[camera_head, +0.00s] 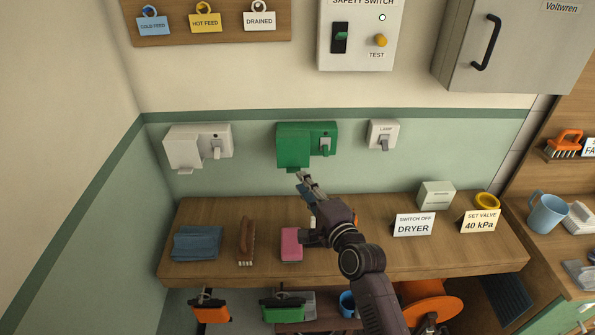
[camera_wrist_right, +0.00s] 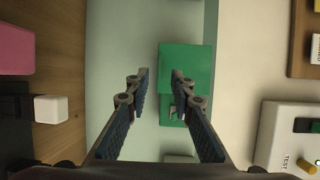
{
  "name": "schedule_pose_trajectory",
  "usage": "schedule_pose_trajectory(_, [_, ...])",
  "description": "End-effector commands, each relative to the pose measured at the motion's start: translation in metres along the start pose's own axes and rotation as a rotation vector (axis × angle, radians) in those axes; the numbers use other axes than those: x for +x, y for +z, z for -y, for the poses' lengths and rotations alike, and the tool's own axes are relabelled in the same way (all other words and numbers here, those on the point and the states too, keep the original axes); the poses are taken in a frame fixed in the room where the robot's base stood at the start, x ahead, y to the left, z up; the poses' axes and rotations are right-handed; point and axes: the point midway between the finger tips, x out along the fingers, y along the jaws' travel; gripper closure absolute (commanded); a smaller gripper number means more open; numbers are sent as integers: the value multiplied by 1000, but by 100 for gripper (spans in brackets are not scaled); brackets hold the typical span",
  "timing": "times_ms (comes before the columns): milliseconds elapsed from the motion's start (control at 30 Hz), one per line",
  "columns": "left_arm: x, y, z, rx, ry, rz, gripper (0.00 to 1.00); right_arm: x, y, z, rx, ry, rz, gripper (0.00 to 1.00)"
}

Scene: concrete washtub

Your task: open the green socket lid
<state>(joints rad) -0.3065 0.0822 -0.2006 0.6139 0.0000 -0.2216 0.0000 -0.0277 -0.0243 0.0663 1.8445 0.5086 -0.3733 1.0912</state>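The green socket (camera_head: 318,132) is on the wall at the back, with a green lid (camera_head: 292,152) on its left part and a grey switch on its right part. The lid looks shut. The green box also shows in the right wrist view (camera_wrist_right: 188,60), between and beyond the fingertips. My right gripper (camera_head: 305,180) is just below the lid in the head view. In the wrist view its two fingers (camera_wrist_right: 160,78) are apart with nothing between them. I cannot tell whether a fingertip touches the lid. My left gripper is not in view.
A white socket (camera_head: 185,148) is to the left and a lamp switch (camera_head: 383,134) to the right. The wooden shelf below holds a blue cloth (camera_head: 197,243), a brush (camera_head: 246,240), a pink block (camera_head: 291,244) and a dryer sign (camera_head: 413,225). The wall around the green socket is clear.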

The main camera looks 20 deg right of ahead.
Motion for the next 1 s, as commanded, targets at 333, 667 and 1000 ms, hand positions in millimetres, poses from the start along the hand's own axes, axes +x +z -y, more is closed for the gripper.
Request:
schedule_pose_trajectory(333, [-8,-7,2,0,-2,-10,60,42,0,1,-3,1,0,78])
schedule_pose_trajectory(667, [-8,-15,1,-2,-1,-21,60,47,0,0,-3,1,0,78])
schedule_pose_trajectory(1000, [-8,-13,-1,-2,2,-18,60,46,0,0,-3,1,0,100])
